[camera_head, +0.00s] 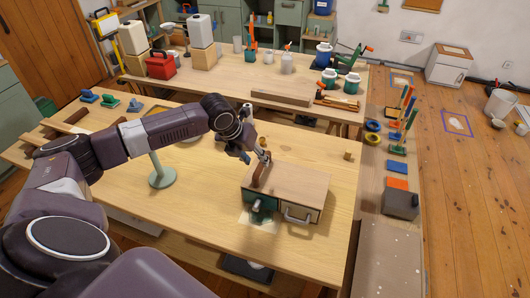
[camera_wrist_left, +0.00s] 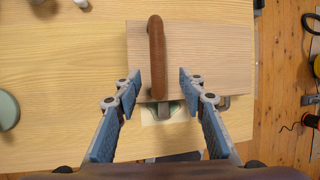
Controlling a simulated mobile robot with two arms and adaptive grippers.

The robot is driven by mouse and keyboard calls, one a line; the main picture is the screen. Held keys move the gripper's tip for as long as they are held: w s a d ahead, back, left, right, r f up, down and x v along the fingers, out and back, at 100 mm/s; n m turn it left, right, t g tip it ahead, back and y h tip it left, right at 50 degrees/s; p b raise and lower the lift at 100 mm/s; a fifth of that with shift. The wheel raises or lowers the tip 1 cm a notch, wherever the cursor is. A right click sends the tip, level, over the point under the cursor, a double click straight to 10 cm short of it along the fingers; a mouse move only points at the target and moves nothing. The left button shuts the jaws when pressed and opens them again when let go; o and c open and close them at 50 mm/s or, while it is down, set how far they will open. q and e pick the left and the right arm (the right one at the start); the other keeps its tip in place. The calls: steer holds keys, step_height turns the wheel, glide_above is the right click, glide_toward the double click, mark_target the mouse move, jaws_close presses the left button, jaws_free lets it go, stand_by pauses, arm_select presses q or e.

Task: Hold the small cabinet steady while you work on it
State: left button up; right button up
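The small cabinet (camera_head: 302,182) stands on the near wooden table, with a pale wood top and a dark teal front carrying a grey pull handle (camera_head: 298,217). Its top also shows in the left wrist view (camera_wrist_left: 215,55). A curved brown handle-like bar (camera_wrist_left: 157,45) lies over the left part of that top. My left gripper (camera_wrist_left: 159,82) is open, one finger on each side of the bar's near part, with visible gaps. In the head view the left gripper (camera_head: 260,157) is above the cabinet top. A teal part (camera_head: 262,204) sticks out at the front left. My right gripper is not in view.
A green round-based stand (camera_head: 162,178) is left of the cabinet. A small wooden block (camera_head: 348,156) lies behind it. Coloured tools and a grey box (camera_head: 400,203) line a side bench at right. The near table (camera_head: 200,225) is clear front left of the cabinet.

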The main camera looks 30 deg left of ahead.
mark_target(259, 168)
arm_select(q)
step_height(259, 168, down, 3)
steer(key=shift+d+f+p, duration=0.1)
steer(key=shift+f+p, duration=0.1)
steer(key=shift+p, duration=0.5)
steer(key=x, duration=0.2)
steer(key=shift+w+f, duration=0.2)
steer(key=shift+w, duration=0.2)
steer(key=shift+w+f, duration=0.1)
steer(key=shift+f, duration=0.3)
steer(key=c, duration=0.7)
jaws_close()
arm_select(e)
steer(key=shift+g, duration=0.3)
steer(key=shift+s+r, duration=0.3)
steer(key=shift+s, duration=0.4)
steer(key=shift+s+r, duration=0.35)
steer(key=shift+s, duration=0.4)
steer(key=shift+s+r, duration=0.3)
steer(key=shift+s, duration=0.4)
arm_select(q)
steer(key=shift+w, duration=0.1)
